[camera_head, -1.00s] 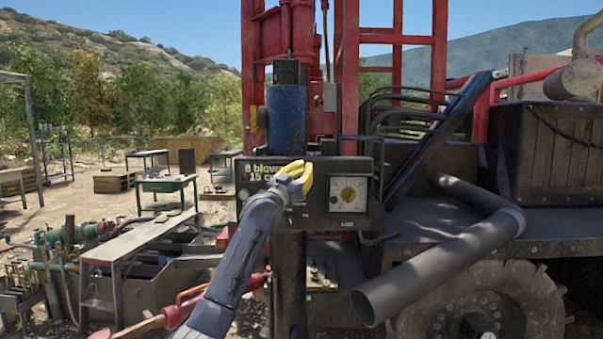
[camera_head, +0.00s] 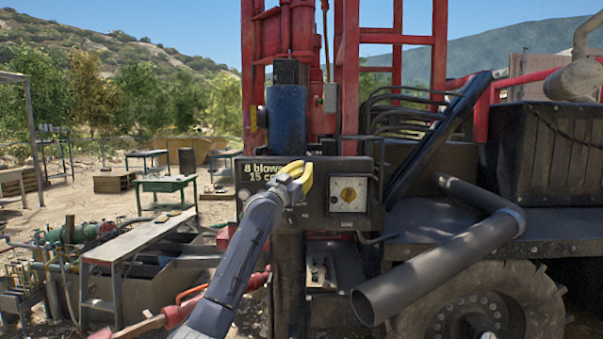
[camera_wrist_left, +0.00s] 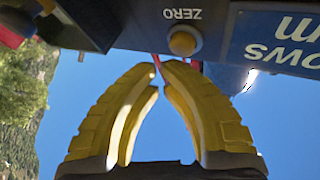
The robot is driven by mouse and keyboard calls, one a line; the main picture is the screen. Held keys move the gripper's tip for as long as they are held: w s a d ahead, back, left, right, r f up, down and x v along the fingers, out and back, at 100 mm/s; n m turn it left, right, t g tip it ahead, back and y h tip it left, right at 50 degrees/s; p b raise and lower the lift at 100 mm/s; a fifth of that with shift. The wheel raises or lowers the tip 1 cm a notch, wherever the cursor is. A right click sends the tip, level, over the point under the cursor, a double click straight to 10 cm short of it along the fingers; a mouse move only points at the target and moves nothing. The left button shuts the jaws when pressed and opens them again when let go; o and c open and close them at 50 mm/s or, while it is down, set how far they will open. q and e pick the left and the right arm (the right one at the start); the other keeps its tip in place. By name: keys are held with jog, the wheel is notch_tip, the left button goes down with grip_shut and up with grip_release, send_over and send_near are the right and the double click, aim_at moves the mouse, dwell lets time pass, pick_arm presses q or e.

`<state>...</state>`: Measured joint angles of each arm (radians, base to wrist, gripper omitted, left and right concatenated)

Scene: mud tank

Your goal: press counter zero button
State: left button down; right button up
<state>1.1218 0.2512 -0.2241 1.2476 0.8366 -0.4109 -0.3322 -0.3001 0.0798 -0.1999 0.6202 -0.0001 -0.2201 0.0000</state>
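The counter box (camera_head: 262,192) is a dark panel on the red drill rig, with text reading "8 blows" and "15 c" and a white square dial (camera_head: 348,194) at its right. In the left wrist view the panel is upside down, and the round yellow zero button (camera_wrist_left: 183,43) sits under the "ZERO" label. My left gripper (camera_head: 305,176) has yellow fingers and is in front of the panel's middle, hiding part of it. Contact with the button does not show.
A blue cylinder (camera_head: 287,118) stands above the panel. A thick grey pipe (camera_head: 440,265) juts out at the lower right. A metal bench (camera_head: 140,238) and a green table (camera_head: 166,187) stand to the left. My right gripper is not visible.

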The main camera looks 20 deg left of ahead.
pick_arm(q)
jog(key=shift+w+a, duration=0.2)
jog(key=shift+w, duration=0.75)
dwell(1.3)
jog(key=shift+s+d, duration=0.2)
jog(key=shift+s, duration=0.7)
jog(key=shift+s, duration=0.1)
jog(key=shift+s+d, duration=0.2)
jog(key=shift+s, duration=0.6)
jog(key=shift+s+d, duration=0.2)
jog(key=shift+s, duration=0.6)
jog(key=shift+s+d, duration=0.2)
jog(key=shift+s, duration=0.6)
